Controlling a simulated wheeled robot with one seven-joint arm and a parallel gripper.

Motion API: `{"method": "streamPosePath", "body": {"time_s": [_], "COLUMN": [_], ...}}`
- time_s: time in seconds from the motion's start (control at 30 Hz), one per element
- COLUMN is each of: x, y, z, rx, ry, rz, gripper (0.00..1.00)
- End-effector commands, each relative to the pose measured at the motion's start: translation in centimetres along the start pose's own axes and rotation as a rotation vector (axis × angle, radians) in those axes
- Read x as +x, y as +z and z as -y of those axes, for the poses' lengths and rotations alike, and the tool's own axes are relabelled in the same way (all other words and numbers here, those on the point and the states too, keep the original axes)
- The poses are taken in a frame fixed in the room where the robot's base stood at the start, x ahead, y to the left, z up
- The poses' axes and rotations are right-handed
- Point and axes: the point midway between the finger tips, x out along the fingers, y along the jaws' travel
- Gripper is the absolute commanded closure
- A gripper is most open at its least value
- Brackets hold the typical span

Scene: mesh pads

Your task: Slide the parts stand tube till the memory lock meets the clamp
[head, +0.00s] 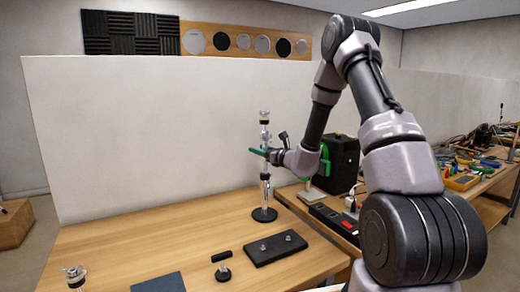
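The parts stand (264,190) stands upright on the wooden table, a slim chrome tube on a round black base (264,214). A small fitting (264,114) tops it. Brighter collars show along the tube, but they are too small to tell which is the memory lock and which the clamp. My gripper (264,152) is at the upper half of the stand, reaching in from the right, with a green finger across the tube. Whether it grips the tube or is only around it is too small to tell.
A black plate with two knobs (275,247), a small black-topped piece (222,268) and a dark blue mat (158,283) lie in front. Another metal fitting (75,277) is at front left. A black case (340,165) and power strip (335,216) are right.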

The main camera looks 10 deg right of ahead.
Motion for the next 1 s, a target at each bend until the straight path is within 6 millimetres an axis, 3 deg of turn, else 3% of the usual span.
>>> {"method": "streamPosePath", "body": {"time_s": [0.37,0.8,1.0], "x": [-0.6,-8.6,-10.5], "y": [0.2,0.1,0.1], "z": [0.1,0.1,0.0], "rx": [0.0,0.001,-0.001], "ry": [-0.001,-0.002,-0.001], "rz": [0.002,0.001,0.002], "gripper": [0.44,0.44,0.44]}}
